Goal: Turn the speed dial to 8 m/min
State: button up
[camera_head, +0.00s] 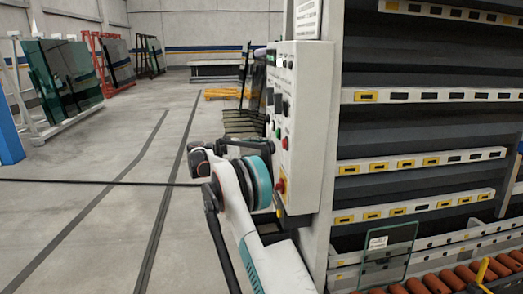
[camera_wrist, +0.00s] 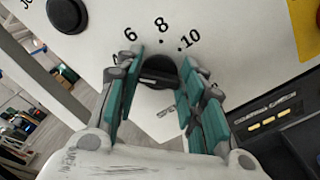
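In the wrist view the speed dial (camera_wrist: 158,72) is a round black knob on the white panel face, with the printed numbers 4, 6, 8 and 10 arching over it. The 8 stands just above the dial. My gripper (camera_wrist: 159,62) has its teal-padded fingers apart, one on each side of the dial. I cannot tell whether the pads touch it. A dark ridge crosses the dial's lower part; its pointer mark is not readable. In the head view the control panel (camera_head: 307,100) stands edge-on, and my arm hides its lower left side; the dial cannot be made out there.
Another black knob (camera_wrist: 68,14) sits at the upper left of the wrist view. A red button on a yellow plate (camera_wrist: 308,28) is at the right edge. In the head view the washer's dark slats and rollers (camera_head: 430,284) lie right of the panel; open floor (camera_head: 95,225) lies left.

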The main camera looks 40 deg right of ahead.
jog(key=shift+c, duration=0.3)
jog(key=shift+f+m+p, duration=0.2)
jog(key=shift+m+p, duration=0.95)
jog(key=shift+m, duration=2.75)
jog(key=shift+f+m+p, duration=0.15)
jog(key=shift+m+p, duration=0.95)
jog(key=shift+m, duration=2.8)
jog(key=o, duration=1.1)
